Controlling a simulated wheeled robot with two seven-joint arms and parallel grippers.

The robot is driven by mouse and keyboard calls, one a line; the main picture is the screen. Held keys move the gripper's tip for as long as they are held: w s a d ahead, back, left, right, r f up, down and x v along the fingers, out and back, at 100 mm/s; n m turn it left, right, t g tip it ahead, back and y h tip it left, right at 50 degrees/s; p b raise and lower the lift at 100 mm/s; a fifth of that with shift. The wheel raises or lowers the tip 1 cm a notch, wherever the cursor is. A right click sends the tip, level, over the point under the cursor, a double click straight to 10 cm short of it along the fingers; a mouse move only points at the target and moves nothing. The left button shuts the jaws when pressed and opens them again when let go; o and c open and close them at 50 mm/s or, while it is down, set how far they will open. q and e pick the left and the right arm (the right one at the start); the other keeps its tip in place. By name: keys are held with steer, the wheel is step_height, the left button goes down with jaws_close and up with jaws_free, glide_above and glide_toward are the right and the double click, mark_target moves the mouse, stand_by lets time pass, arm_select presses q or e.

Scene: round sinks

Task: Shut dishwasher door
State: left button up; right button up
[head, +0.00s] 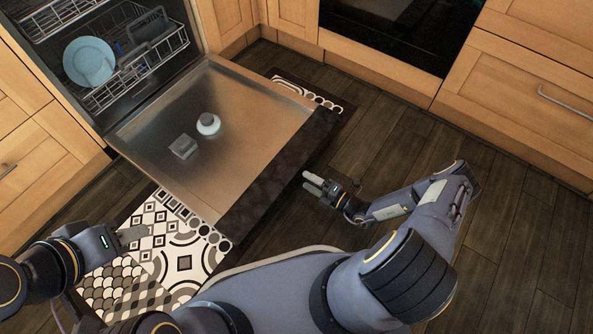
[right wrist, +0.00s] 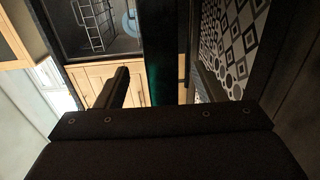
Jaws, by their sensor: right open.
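The dishwasher door (head: 255,105) is folded down, lying open in front of the dishwasher, with a dark strip (head: 280,165) along its outer edge. A round white cap-like part and a small square part sit on its inner face. My right gripper (head: 313,182) is open and low, just beyond the door's outer edge; I cannot tell whether it touches the door. In the right wrist view, a dark finger (right wrist: 115,85) points toward the cabinets and rack. My left gripper (head: 132,235) is over the patterned mat, left of the door and apart from it; its jaw opening is unclear.
The rack (head: 130,75) inside the dishwasher holds a light blue plate (head: 89,61). A patterned mat (head: 150,260) lies partly under the door. Wooden cabinets (head: 520,90) and an oven (head: 395,30) line the back. The dark wood floor (head: 400,150) right of the door is clear.

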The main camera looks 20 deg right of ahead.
mark_target(297, 175)
steer(key=b+x, duration=0.2)
steer(key=x, duration=0.4)
steer(key=shift+w+a+f, duration=0.15)
steer(key=shift+w+a, duration=0.45)
steer(key=shift+w, duration=0.05)
